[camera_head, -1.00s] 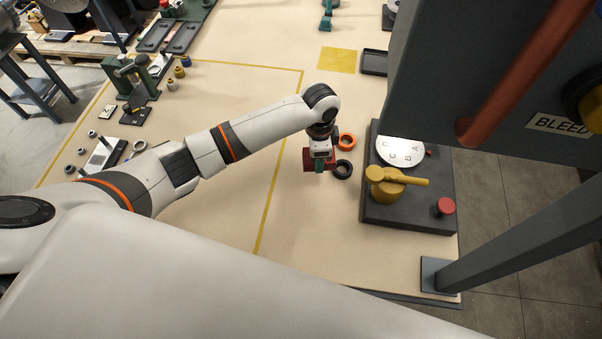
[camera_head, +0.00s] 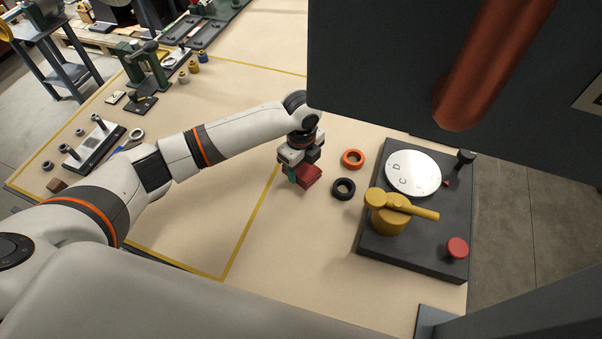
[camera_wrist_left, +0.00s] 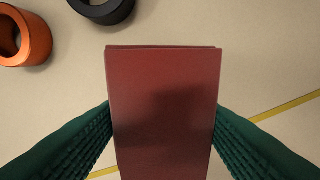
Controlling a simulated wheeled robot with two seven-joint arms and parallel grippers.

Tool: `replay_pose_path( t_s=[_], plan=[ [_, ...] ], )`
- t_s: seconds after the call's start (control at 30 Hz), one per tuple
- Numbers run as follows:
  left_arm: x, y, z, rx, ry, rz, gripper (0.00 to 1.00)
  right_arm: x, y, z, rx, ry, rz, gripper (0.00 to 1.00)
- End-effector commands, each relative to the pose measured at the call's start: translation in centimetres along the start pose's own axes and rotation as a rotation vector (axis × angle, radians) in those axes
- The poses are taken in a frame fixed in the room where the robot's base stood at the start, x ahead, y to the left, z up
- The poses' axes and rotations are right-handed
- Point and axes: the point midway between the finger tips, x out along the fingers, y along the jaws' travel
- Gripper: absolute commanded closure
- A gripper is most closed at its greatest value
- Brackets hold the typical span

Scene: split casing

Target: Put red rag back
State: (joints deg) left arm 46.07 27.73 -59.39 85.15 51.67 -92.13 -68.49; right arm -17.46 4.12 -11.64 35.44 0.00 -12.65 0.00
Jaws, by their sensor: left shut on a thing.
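The red rag (camera_head: 309,174) is a folded, block-like red piece. My left gripper (camera_head: 297,173) is shut on it, close to the tan table near the yellow line. In the left wrist view the rag (camera_wrist_left: 163,110) sits between the two green ribbed fingers, which press its sides. I cannot tell whether the rag touches the table. My right gripper is not in view.
An orange ring (camera_head: 353,159) and a black ring (camera_head: 344,188) lie just right of the rag. A dark base (camera_head: 411,251) with a dial, yellow lever and red knob stands further right. A dark overhead panel (camera_head: 400,75) hangs at upper right. Bare table lies below the gripper.

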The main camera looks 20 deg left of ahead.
Motion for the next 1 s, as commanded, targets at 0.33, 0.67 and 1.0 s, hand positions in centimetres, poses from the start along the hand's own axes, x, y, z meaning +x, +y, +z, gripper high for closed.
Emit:
replay_pose_path(
  t_s=[0.33,0.67,1.0],
  plan=[
    [3.6,0.0,0.0,0.000,0.001,0.001,0.67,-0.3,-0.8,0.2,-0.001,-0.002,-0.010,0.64],
    [3.9,0.0,0.0,-0.001,0.001,0.000,0.43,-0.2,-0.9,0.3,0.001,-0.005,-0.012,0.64],
    [3.9,0.0,0.0,-0.001,0.001,0.000,0.24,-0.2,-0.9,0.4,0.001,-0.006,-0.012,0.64]
  ],
)
